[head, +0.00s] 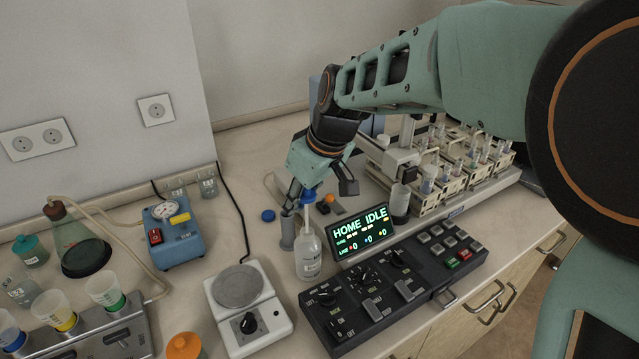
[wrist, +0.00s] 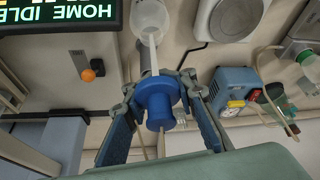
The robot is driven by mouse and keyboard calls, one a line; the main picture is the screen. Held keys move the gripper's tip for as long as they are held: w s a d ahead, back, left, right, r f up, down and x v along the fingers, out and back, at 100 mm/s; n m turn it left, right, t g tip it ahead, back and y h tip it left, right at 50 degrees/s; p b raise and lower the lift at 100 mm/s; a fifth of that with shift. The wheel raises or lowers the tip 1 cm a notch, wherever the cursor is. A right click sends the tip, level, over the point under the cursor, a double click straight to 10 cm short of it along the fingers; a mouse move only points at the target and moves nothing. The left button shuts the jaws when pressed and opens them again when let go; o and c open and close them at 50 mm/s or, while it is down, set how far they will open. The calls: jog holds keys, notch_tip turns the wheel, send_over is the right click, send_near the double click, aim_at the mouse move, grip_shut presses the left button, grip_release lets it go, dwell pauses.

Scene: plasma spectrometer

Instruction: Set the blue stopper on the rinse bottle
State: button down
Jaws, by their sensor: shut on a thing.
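My gripper (head: 314,194) is shut on the blue stopper (head: 308,197), which shows between both fingers in the wrist view (wrist: 158,98). A thin pale tube (wrist: 152,52) extends from the stopper toward the rinse bottle. The rinse bottle (head: 308,260) is a translucent white bottle with a label, upright on the bench just left of the display; part of it shows at the top of the wrist view (wrist: 150,16). The stopper is above the bottle's neck and apart from it. The tube's lower end meets the mouth, but I cannot tell whether it is inside.
A lit display (head: 362,230) and black control panel (head: 395,290) stand close right of the bottle. A hotplate (head: 247,310) is at its front left. A grey cylinder (head: 287,232) stands just behind it. A loose blue cap (head: 268,215) lies behind left. Sample racks (head: 450,165) stand at the right.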

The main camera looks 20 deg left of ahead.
jog(key=shift+f+b, duration=3.25)
jog(key=shift+f, duration=0.9)
jog(key=c, duration=1.5)
grip_release()
jog(key=shift+c, duration=0.2)
jog(key=shift+r, duration=0.2)
jog(key=v, duration=1.2)
jog(key=shift+f, duration=0.1)
